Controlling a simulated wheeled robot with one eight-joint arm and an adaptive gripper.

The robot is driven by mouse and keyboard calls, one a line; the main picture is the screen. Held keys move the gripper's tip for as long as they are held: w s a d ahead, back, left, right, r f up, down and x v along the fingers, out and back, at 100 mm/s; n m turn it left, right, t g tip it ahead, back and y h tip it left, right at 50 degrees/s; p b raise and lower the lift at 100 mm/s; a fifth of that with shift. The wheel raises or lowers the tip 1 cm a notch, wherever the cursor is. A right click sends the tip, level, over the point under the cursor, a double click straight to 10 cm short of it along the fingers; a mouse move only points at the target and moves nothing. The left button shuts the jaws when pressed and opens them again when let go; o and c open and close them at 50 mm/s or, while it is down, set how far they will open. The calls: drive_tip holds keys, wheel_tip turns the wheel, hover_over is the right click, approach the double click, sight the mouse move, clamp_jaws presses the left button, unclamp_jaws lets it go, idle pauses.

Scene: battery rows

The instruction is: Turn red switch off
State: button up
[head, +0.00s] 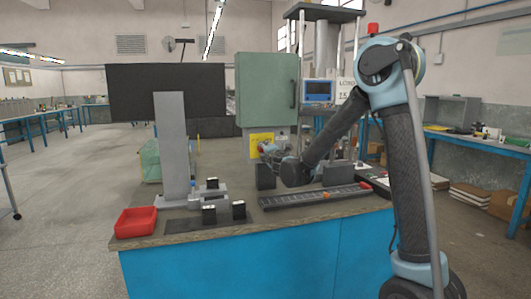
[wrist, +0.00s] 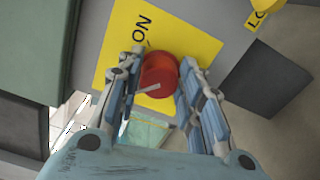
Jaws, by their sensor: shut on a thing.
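The red switch (wrist: 160,73) is a round knob on a yellow plate (wrist: 194,44) in the wrist view. The letters "ON" (wrist: 143,28) are on the plate above it, rotated in the picture. A pale pointer mark (wrist: 148,91) crosses the knob's lower left edge. My gripper (wrist: 161,66) has one finger on each side of the knob and is shut on it. In the head view the yellow plate (head: 261,137) shows below the green cabinet, with my gripper (head: 268,149) in front of it. The knob is hidden there.
On the bench stand a red tray (head: 136,221), a grey post (head: 172,140), small black blocks (head: 209,214) and a long dark slotted rail (head: 310,197). A dark box (head: 265,176) stands below my gripper. A green cabinet (head: 267,90) is above the plate.

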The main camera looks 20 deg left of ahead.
drive_tip(key=shift+s+f, duration=0.1)
drive_tip(key=o, duration=1.1)
drive_tip(key=shift+c, duration=0.2)
drive_tip(key=v, duration=1.1)
drive_tip(key=shift+s+d, duration=0.2)
drive_tip(key=shift+s, duration=0.15)
